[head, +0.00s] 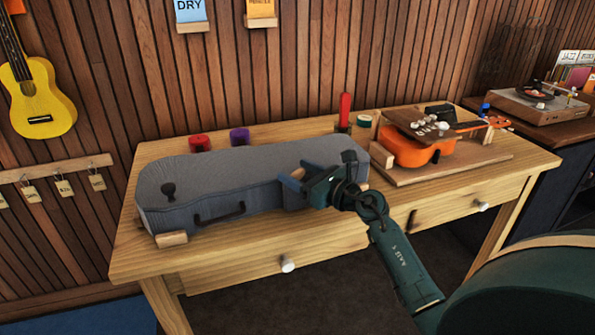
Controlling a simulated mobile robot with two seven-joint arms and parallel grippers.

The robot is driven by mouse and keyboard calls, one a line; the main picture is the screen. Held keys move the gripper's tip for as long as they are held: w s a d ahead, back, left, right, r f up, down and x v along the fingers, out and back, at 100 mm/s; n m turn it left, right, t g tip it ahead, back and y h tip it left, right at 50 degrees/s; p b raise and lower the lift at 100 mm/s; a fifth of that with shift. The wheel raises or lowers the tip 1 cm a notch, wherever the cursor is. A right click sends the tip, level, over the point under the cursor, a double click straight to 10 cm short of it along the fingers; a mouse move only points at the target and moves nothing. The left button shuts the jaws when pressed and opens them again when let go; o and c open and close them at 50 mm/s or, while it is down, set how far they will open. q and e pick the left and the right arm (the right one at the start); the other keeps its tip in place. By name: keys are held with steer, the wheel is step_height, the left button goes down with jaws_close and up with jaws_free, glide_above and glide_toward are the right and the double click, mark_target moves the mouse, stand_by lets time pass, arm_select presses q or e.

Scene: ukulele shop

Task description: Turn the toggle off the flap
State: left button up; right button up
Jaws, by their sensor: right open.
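A closed grey-blue instrument case (240,170) lies on the wooden table, with a dark carry handle (219,214) on its front side. My right gripper (297,175) is open at the right part of the case's front, close to the lid edge. I cannot tell whether it touches the case. The toggle and the flap cannot be made out clearly; the gripper and wrist cover that part of the case. My left gripper is not in view.
The wooden table (245,252) has drawers with white knobs. Behind the case stand a red spool (200,143), a purple spool (239,136) and a red upright tool (345,110). An orange ukulele (408,152) lies on a board to the right. A yellow ukulele (37,98) hangs left.

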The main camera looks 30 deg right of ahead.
steer(key=shift+w+a, duration=0.15)
steer(key=shift+w, duration=0.15)
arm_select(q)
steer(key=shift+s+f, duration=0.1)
arm_select(e)
steer(key=shift+c, duration=0.4)
